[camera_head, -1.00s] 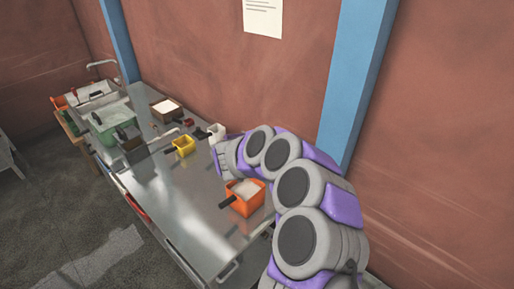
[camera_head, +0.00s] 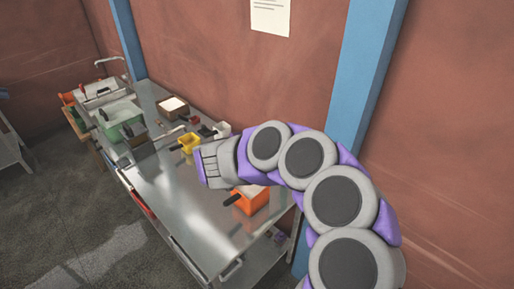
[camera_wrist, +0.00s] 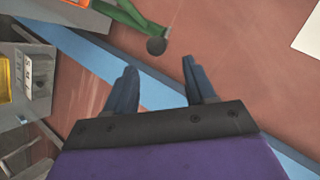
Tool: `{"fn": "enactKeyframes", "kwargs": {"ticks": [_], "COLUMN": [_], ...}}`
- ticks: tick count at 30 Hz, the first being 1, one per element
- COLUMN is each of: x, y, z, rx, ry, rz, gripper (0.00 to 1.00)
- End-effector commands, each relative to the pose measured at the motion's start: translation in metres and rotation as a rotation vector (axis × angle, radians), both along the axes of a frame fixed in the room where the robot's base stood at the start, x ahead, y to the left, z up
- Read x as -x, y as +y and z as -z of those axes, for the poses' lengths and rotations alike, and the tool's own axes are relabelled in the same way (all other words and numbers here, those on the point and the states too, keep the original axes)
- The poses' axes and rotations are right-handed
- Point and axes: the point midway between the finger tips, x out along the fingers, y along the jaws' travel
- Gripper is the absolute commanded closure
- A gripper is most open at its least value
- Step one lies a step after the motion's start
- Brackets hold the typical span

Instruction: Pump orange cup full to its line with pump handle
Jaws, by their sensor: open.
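The orange cup (camera_head: 254,203) with a dark handle stands on the steel table in the head view. Pale powder shows at its top, partly hidden by my arm; its fill line cannot be seen. My gripper (camera_wrist: 159,65) is open and empty in the wrist view, with its two fingers apart. In the head view my wrist end (camera_head: 204,166) is above and left of the orange cup. A green bar ending in a dark round knob (camera_wrist: 156,46), which looks like the pump handle, lies just beyond the fingertips in the wrist view, untouched. I cannot make it out in the head view.
The steel table (camera_head: 180,205) has free room at its front. A yellow cup (camera_head: 188,143), a white container (camera_head: 222,130), a brown box of white powder (camera_head: 172,106) and a green bin (camera_head: 120,118) stand farther back. A blue post (camera_head: 365,80) and red wall stand behind my arm.

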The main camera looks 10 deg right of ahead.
Motion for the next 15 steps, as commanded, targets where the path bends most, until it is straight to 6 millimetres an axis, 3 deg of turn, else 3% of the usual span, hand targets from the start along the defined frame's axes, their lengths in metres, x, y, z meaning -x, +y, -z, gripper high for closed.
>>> {"fn": "enactKeyframes", "kwargs": {"ticks": [6,15], "x": [0.028,0.045], "y": [0.023,0.035], "z": [-0.021,-0.032], "rx": [-0.002,0.001], "ry": [-0.002,0.001], "rz": [-0.003,0.000], "gripper": [0.45,0.45]}}
